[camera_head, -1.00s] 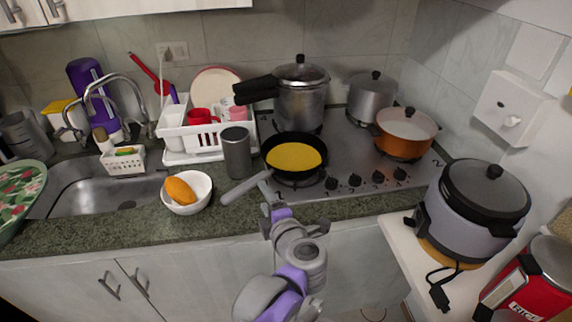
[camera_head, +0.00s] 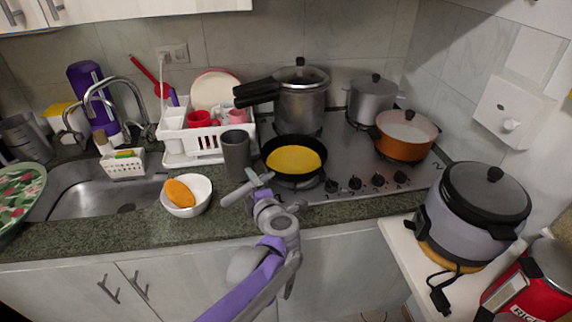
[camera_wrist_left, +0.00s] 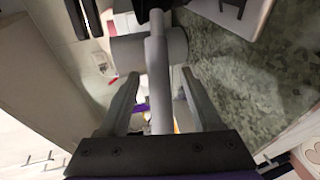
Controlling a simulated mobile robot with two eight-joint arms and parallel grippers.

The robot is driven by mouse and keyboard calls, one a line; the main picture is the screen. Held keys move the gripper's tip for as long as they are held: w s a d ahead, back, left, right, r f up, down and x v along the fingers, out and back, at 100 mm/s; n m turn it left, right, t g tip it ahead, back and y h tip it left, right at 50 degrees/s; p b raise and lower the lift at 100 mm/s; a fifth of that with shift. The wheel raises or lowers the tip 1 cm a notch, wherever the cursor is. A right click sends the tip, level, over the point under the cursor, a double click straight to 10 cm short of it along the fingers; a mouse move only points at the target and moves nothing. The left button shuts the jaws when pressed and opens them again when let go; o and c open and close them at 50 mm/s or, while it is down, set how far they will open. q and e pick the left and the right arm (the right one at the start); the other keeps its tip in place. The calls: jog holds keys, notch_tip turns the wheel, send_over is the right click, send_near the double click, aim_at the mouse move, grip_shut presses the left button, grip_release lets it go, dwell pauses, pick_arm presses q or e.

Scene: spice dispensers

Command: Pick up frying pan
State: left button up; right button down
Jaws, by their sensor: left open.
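The black frying pan (camera_head: 272,146) sits on the stove's front left, with a yellow round food (camera_head: 294,159) in it. Its grey handle (camera_head: 232,198) points toward the counter's front edge at lower left. My left gripper (camera_head: 258,181) is at the handle, partly covering it. In the left wrist view, the open fingers (camera_wrist_left: 160,76) lie on either side of the handle (camera_wrist_left: 157,88), with gaps on both sides. My right gripper is in neither view.
A grey canister (camera_head: 236,153) stands just left of the pan. A white bowl (camera_head: 201,203) with an orange item is farther left. A pressure cooker (camera_head: 301,105) stands behind the pan, and an orange pot (camera_head: 405,147) to its right.

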pick_arm(q)
grip_shut()
dwell(1.3)
